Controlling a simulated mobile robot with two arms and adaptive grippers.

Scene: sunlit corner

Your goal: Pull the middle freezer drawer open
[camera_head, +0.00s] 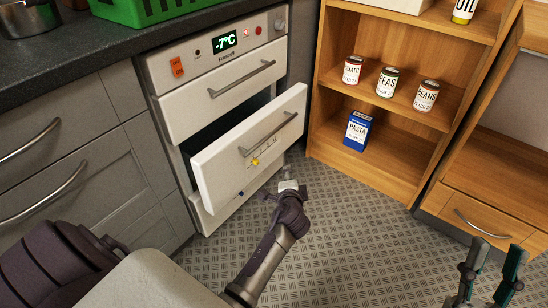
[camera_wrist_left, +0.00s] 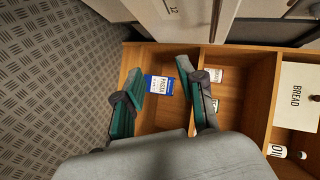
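The freezer (camera_head: 215,62) has white drawer fronts. Its middle drawer (camera_head: 218,172) stands pulled out, with a dark gap behind its front's top edge. The drawer's grey bar handle (camera_head: 268,135) is free of any gripper. My left gripper (camera_head: 288,186) is low in front of the drawer's right side, clear of the handle; its fingers are hard to make out there. In the left wrist view my left gripper (camera_wrist_left: 160,67) is open and empty, with a white drawer front (camera_wrist_left: 185,15) and a handle at the top. My right gripper (camera_head: 497,252) is open and empty at the lower right.
The top drawer (camera_head: 200,107) is shut. A wooden shelf (camera_head: 345,105) right of the freezer holds several cans and a blue pasta box (camera_head: 357,131). A green crate (camera_head: 150,10) sits on the dark counter (camera_head: 50,75). Grey patterned floor (camera_head: 350,220) is clear ahead.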

